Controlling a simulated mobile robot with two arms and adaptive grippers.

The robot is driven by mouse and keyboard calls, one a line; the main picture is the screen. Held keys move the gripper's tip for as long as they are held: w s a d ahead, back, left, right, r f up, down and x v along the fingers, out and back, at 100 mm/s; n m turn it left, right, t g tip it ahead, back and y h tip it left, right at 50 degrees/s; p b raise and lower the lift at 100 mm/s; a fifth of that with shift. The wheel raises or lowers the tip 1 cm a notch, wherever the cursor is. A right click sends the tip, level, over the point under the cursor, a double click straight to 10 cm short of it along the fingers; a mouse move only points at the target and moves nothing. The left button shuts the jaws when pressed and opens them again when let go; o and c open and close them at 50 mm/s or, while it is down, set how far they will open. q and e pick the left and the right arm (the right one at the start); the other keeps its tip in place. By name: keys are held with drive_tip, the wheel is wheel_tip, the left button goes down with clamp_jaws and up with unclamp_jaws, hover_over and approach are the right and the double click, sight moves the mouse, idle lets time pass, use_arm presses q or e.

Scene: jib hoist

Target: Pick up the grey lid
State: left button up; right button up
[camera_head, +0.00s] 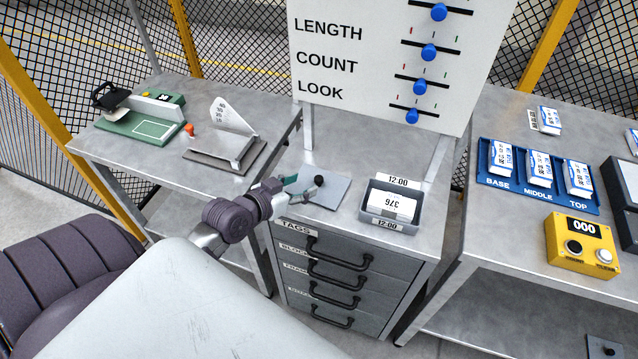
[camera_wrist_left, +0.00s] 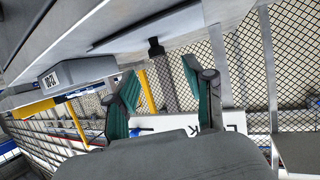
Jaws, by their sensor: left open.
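The grey lid (camera_head: 330,193) is a flat square plate with a black knob on top. It lies on the top of the drawer cabinet, left of the grey tray (camera_head: 372,212). My left gripper (camera_head: 303,186) is open at the lid's left part, with its fingers close to the knob. In the left wrist view, the lid (camera_wrist_left: 185,20) appears upside down, and its knob lies just beyond and between the open fingertips (camera_wrist_left: 163,73). I see no contact with the knob. My right gripper is not in view.
The grey tray holds a white tag block marked 376. The cabinet's drawers (camera_head: 330,270) have black handles. A sign panel with blue sliders (camera_head: 370,60) stands behind. A blue tray (camera_head: 530,200) and yellow counter box (camera_head: 580,243) are on the right table. Another grey plate with a black knob (camera_head: 609,351) shows lower right.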

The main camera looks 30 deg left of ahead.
sight(317, 179)
use_arm(q)
drive_tip(key=p+x, duration=0.1)
drive_tip(key=x, duration=0.6)
drive_tip(key=shift+w+d+f, duration=0.15)
drive_tip(key=shift+w+f, duration=0.05)
drive_tip(key=shift+f, duration=0.05)
drive_tip(key=shift+s, duration=0.1)
drive_tip(key=shift+c, duration=0.3)
clamp_jaws()
